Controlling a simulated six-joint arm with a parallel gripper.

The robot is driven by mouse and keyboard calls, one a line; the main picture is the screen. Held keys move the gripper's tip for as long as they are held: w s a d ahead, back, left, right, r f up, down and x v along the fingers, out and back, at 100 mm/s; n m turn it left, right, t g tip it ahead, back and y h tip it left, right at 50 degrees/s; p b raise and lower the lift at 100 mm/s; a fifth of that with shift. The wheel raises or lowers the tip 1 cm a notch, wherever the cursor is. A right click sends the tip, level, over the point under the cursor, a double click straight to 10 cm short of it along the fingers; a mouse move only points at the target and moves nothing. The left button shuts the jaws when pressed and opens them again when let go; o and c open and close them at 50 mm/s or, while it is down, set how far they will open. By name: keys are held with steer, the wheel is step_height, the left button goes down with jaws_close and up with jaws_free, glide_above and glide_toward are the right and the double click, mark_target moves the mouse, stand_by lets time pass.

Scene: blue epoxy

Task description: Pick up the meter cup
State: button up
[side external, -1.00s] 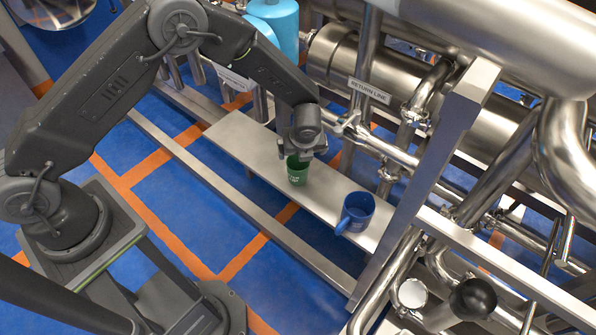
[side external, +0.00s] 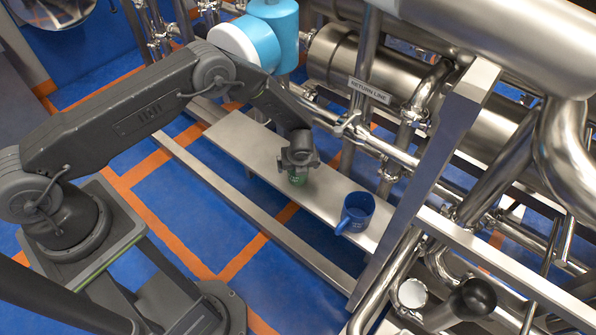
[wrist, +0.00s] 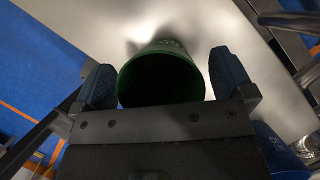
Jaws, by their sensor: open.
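A green cup (side external: 298,178) stands on the metal shelf (side external: 243,145), mostly hidden under my gripper in the side view. In the wrist view the green cup (wrist: 160,52) shows its round, dark open mouth between my two blue-padded fingers. My gripper (wrist: 163,80) is open, with one finger on each side of the cup. A narrow gap shows beside the right finger; contact at the left finger is unclear. A blue mug (side external: 356,213) with a handle stands on the shelf to the right. I cannot tell which vessel is the meter cup.
Steel pipes and a valve (side external: 350,124) run along the shelf's back. A slanted metal post (side external: 428,165) rises by the shelf's right end, close to the blue mug. A cyan and white cylinder (side external: 275,30) stands behind my arm. Blue floor with orange lines lies below.

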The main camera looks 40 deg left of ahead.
steer(key=shift+w+f, duration=0.1)
steer(key=shift+f, duration=0.2)
steer(key=shift+c, duration=0.3)
steer(key=c, duration=0.9)
steer(key=shift+c, duration=0.2)
steer(key=shift+r, duration=0.15)
